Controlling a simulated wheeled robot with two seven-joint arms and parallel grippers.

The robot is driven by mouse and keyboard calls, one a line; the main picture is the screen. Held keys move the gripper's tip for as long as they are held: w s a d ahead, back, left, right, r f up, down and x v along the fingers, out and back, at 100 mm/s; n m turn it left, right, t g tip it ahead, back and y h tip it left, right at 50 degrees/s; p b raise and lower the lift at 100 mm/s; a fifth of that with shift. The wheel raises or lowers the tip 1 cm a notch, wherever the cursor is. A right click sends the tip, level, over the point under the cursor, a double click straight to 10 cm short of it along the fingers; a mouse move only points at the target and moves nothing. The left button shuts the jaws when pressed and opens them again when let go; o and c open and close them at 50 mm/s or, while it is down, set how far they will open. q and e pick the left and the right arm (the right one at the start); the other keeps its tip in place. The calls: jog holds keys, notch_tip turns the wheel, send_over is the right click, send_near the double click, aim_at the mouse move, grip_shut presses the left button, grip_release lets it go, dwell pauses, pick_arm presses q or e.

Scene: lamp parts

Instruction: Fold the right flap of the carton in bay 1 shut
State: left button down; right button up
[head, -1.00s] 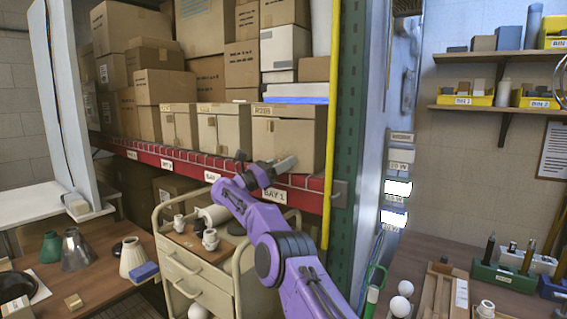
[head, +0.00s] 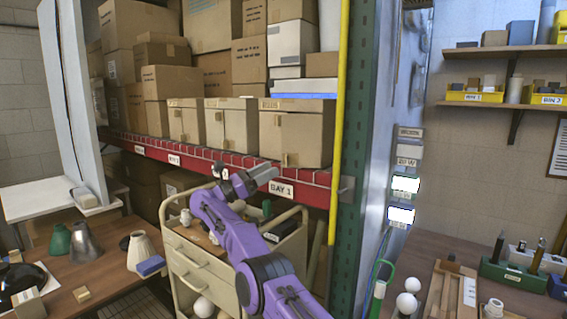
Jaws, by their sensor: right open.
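The carton in bay 1 (head: 306,137) is a brown box at the right end of the shelf row, above the BAY 1 label (head: 281,189). Its front has a vertical seam with a small piece of tape near the bottom. I cannot clearly make out a flap standing away from it. My right gripper (head: 268,171) is open, in front of the shelf edge and just below the carton's lower left part. It looks empty and apart from the carton. My left gripper is not in view.
Two similar cartons (head: 229,124) stand to the left on the shelf, above a red beam (head: 225,170). A yellow post (head: 338,120) and green upright (head: 361,140) bound the right side. A cream cart (head: 194,267) stands below my right arm.

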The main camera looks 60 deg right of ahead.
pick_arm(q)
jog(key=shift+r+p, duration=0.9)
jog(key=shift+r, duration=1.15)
pick_arm(e)
jog(key=shift+w+a+f, duration=0.15)
jog(key=shift+w+a, duration=0.15)
jog(key=shift+a, duration=0.35)
